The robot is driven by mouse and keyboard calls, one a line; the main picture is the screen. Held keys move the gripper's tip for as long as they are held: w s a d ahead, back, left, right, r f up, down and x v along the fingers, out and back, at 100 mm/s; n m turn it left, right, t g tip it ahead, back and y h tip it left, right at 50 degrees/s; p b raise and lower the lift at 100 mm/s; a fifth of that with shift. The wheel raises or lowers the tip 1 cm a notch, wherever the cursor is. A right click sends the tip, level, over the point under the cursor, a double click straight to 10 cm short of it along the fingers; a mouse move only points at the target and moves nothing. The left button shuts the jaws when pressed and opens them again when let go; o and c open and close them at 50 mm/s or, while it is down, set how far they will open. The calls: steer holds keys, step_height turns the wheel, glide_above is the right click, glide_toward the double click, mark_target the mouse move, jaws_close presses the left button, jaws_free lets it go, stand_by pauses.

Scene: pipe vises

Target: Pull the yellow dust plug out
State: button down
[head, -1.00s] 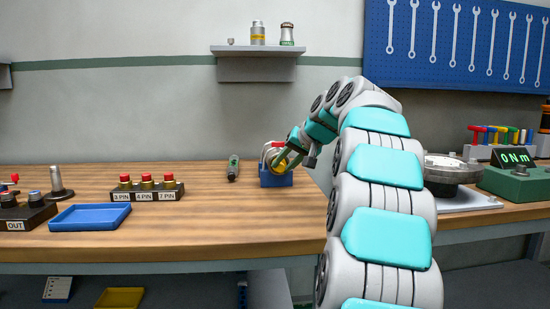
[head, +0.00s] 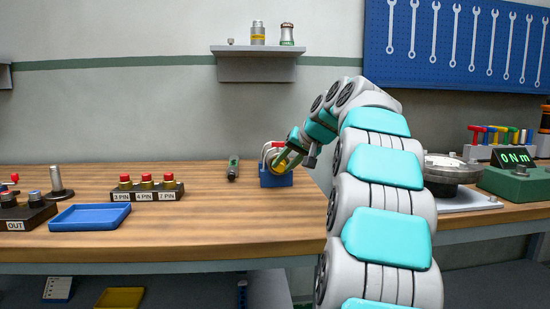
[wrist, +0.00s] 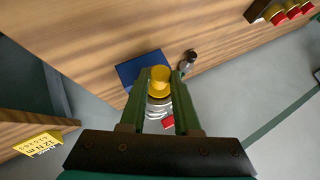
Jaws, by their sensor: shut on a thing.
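The yellow dust plug (wrist: 159,76) is a round yellow knob in the wrist view. The two green fingers of my gripper (wrist: 160,88) are on either side of it and shut on it. In the head view the plug (head: 279,166) is a small yellow disc at the fingertips, partly hidden by my gripper (head: 284,160). Behind the plug is a silver ringed body (wrist: 157,109) with a red part (wrist: 168,123). It is at a small blue block (head: 272,181) on the bench, which also shows in the wrist view (wrist: 128,72). Whether the plug is seated cannot be told.
A dark cylindrical tool (head: 233,168) stands just left of the blue block. Further left are a three-connector rack (head: 147,194) and a blue tray (head: 90,216). A round metal fixture (head: 452,170) is to the right. A shelf (head: 254,50) hangs above.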

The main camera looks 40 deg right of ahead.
steer(key=shift+s+a+b, duration=0.3)
steer(key=shift+s+a, duration=0.1)
steer(key=shift+s, duration=0.25)
stand_by(0.4)
steer(key=shift+s+a+b, duration=0.25)
steer(key=shift+s+a, duration=0.1)
steer(key=shift+s, duration=0.25)
steer(key=shift+s+a+b, duration=0.2)
steer(key=shift+s+a, duration=0.15)
steer(key=shift+s, duration=0.2)
steer(key=shift+r, duration=0.1)
